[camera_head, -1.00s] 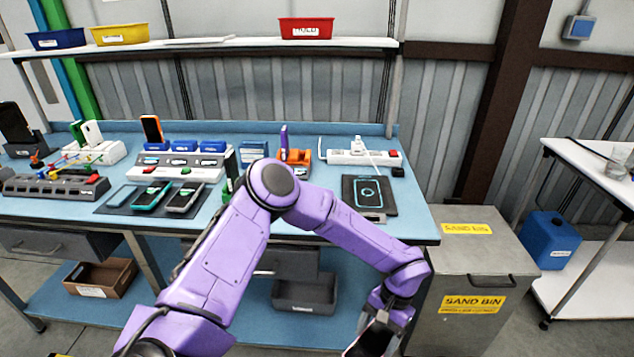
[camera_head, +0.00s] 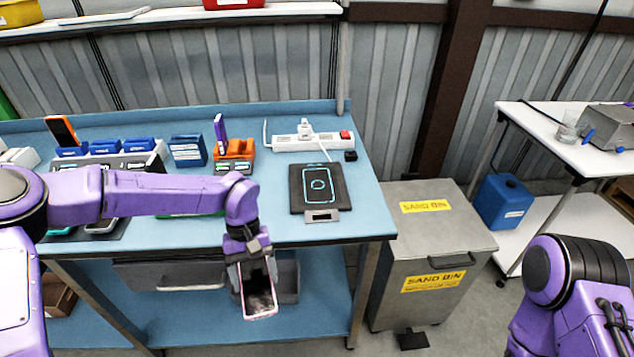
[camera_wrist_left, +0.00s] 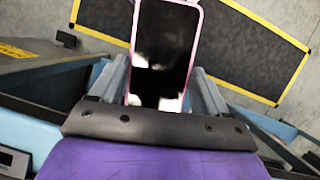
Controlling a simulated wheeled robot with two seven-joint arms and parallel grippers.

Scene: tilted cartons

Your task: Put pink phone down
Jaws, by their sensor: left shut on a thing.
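The pink phone (camera_head: 259,296) has a pink rim and a dark glossy face. My left gripper (camera_head: 248,262) is shut on it and holds it hanging down in front of the blue bench's front edge, below the top surface. In the left wrist view the phone (camera_wrist_left: 165,50) stands between the two fingers of the gripper (camera_wrist_left: 165,85), its face to the camera. My right arm shows at the lower right of the head view, but its gripper is out of view.
A black charging pad (camera_head: 317,188) with a glowing outline lies on the blue bench (camera_head: 365,205). Behind it are a white power strip (camera_head: 310,141) and an orange stand (camera_head: 234,152) holding a purple phone (camera_head: 220,132). A grey sand bin (camera_head: 435,250) stands right of the bench.

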